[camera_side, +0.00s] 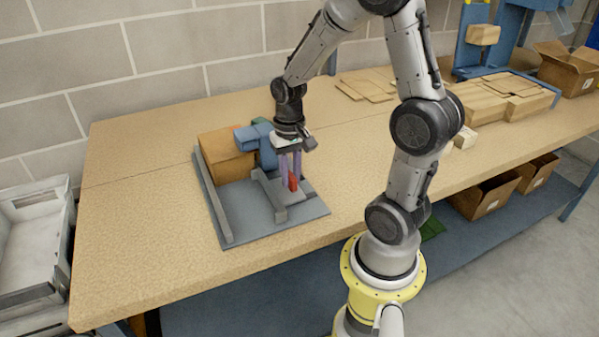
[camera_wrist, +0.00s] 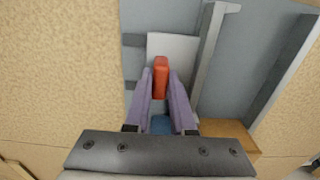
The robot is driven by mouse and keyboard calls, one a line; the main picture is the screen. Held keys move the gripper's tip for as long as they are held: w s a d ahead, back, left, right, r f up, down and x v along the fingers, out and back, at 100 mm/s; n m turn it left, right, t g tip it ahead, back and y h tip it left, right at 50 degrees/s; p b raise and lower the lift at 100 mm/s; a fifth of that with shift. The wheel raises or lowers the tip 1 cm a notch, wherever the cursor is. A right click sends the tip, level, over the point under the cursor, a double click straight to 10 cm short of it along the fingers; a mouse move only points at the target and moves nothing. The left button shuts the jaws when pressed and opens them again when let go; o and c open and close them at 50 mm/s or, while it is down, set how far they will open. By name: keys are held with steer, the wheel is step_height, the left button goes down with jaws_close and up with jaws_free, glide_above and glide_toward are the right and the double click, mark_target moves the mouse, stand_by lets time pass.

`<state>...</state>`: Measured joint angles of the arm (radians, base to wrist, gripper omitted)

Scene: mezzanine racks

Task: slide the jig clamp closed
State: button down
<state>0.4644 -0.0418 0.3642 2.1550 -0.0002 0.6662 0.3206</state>
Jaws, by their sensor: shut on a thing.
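The jig is a grey-blue base plate (camera_side: 248,213) with raised rails, lying on the wooden bench. A red handle (camera_side: 293,183) stands on a light grey clamp slide (camera_wrist: 178,47), and also shows in the wrist view (camera_wrist: 160,78). My gripper (camera_side: 291,178) points down with its purple fingers on either side of the red handle, shut on it. A brown block (camera_side: 224,156) sits at the back left of the plate, and a blue part (camera_side: 262,143) stands between it and my gripper. My gripper hides part of the slide and the blue part's lower end.
Flat cardboard pieces (camera_side: 368,84) and stacked boxes (camera_side: 490,100) lie on the bench to the right. An open carton (camera_side: 570,68) stands at the far right. A grey bin (camera_side: 35,235) is left of the bench. The bench front-left is clear.

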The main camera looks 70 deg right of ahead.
steer(key=shift+w+a, duration=0.25)
steer(key=c, duration=0.8)
jaws_free()
steer(key=shift+o, duration=0.2)
step_height(320, 180, up, 14)
